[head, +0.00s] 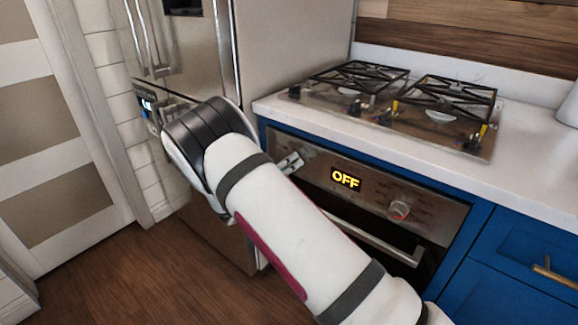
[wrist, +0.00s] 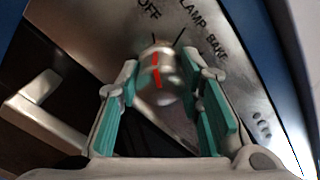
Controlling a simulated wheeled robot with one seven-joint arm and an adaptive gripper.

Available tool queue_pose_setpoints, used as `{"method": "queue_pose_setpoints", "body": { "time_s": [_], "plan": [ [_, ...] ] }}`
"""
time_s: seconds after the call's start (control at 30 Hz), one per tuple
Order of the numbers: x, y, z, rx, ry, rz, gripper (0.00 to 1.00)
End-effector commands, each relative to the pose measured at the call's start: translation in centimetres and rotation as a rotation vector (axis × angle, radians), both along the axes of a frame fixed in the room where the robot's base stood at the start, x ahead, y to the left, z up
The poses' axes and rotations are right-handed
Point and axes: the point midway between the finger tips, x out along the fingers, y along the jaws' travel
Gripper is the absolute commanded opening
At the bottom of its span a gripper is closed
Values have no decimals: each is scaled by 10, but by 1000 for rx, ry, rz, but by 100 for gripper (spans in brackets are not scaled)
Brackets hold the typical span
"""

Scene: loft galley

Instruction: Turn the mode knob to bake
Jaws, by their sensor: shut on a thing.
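The mode knob (wrist: 158,75) is silver with a red line and sits between my gripper's teal finger pads in the wrist view. My gripper (wrist: 160,95) is shut on it. The red line points up, roughly at the tick under OFF. The labels LAMP and BAKE (wrist: 216,46) follow to the right on the metal panel. In the head view my gripper (head: 291,162) is at the left end of the oven panel (head: 440,213), and the knob there is mostly hidden. The display (head: 345,179) reads OFF in yellow.
The oven handle (head: 375,238) runs below the panel and also shows in the wrist view (wrist: 45,125). The gas cooktop (head: 340,108) is above, and the steel fridge (head: 205,60) stands to the left.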

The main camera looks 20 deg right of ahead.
Motion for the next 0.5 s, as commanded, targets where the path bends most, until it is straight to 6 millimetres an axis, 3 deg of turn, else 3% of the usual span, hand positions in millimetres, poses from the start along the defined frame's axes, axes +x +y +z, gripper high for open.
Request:
{"method": "queue_pose_setpoints", "body": {
  "time_s": [0.5],
  "plan": [
    [0, 1, 0, 113, -155, 3, 5]
  ]
}}
